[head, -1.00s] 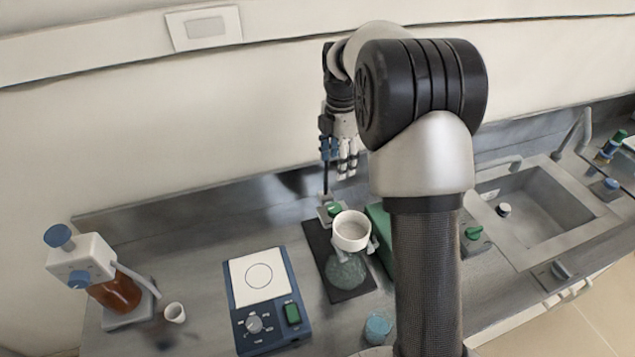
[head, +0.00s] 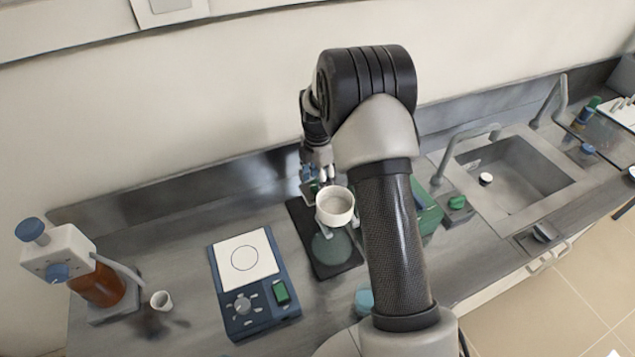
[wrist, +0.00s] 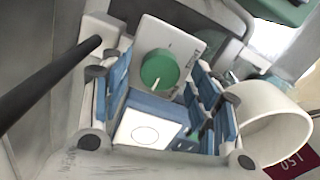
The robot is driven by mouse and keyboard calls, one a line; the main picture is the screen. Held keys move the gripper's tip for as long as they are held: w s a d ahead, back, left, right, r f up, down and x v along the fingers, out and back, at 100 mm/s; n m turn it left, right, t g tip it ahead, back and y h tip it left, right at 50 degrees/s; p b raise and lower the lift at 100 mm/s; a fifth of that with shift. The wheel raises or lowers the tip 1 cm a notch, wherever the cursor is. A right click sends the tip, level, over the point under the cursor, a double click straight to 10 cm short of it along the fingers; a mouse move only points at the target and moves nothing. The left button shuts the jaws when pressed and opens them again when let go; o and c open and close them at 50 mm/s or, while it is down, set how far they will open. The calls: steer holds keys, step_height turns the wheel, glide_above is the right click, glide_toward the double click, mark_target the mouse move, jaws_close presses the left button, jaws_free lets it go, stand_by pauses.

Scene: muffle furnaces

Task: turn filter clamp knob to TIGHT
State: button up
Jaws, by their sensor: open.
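The green filter clamp knob (wrist: 159,70) sits on a pale plate (wrist: 180,40) in the wrist view. Its white pointer mark is toward the lower side of the picture, and the plate's lettering is too small to read. My gripper (wrist: 164,80) is open, with blue-padded fingers to the left and right of the knob; I cannot tell whether they touch it. In the head view my gripper (head: 318,174) is low over the back of the filter stand and mostly hides the knob. The white filter funnel (head: 335,206) stands just in front, above a greenish flask (head: 331,247).
A black rod (wrist: 45,85) runs close by on the left in the wrist view, and the funnel (wrist: 265,120) is close on the right. A blue stirrer (head: 263,318) is left of the dark mat (head: 298,221). A green box (head: 428,215) and sink (head: 520,175) are right.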

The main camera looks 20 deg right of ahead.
steer(key=shift+f, duration=0.45)
steer(key=c, duration=1.1)
steer(key=shift+o, duration=0.2)
